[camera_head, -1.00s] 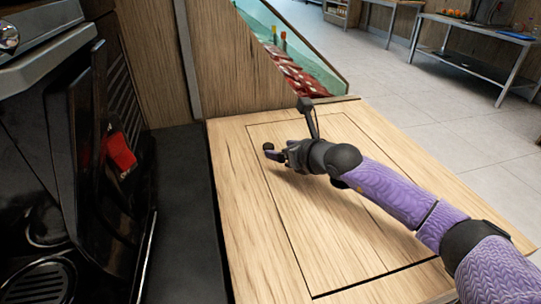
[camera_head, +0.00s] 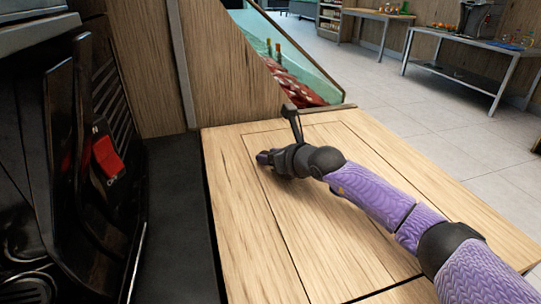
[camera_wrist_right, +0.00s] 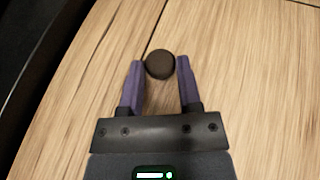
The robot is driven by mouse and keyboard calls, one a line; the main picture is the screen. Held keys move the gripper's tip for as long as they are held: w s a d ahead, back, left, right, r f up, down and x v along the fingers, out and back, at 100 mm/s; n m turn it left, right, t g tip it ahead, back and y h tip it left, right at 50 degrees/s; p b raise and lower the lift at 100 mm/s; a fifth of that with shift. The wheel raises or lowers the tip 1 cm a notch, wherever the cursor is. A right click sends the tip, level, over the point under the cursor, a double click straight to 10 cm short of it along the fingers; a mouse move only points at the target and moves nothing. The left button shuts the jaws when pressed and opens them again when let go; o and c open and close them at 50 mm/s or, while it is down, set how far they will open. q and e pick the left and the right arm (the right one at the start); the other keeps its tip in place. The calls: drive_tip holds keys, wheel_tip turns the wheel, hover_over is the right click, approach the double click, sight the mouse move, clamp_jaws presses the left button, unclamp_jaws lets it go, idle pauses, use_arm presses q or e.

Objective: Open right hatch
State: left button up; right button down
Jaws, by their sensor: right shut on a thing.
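The right hatch (camera_head: 330,220) is a light wooden panel outlined by a thin dark groove in the wooden counter top. It looks flush with the wood around it. A small round dark knob (camera_wrist_right: 160,64) sits near its left edge. My right gripper (camera_head: 266,157) reaches in from the right, low over the hatch. In the right wrist view its two purple fingers (camera_wrist_right: 159,72) are shut on the knob, one on each side. In the head view the fingers mostly hide the knob. My left gripper is not in view.
A black machine with a red switch (camera_head: 107,157) stands at the left, beside a dark strip of surface (camera_head: 180,220). A wooden wall (camera_head: 230,70) and a glass-sided display (camera_head: 290,62) rise behind the counter. Metal tables (camera_head: 470,60) stand far off at the right.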

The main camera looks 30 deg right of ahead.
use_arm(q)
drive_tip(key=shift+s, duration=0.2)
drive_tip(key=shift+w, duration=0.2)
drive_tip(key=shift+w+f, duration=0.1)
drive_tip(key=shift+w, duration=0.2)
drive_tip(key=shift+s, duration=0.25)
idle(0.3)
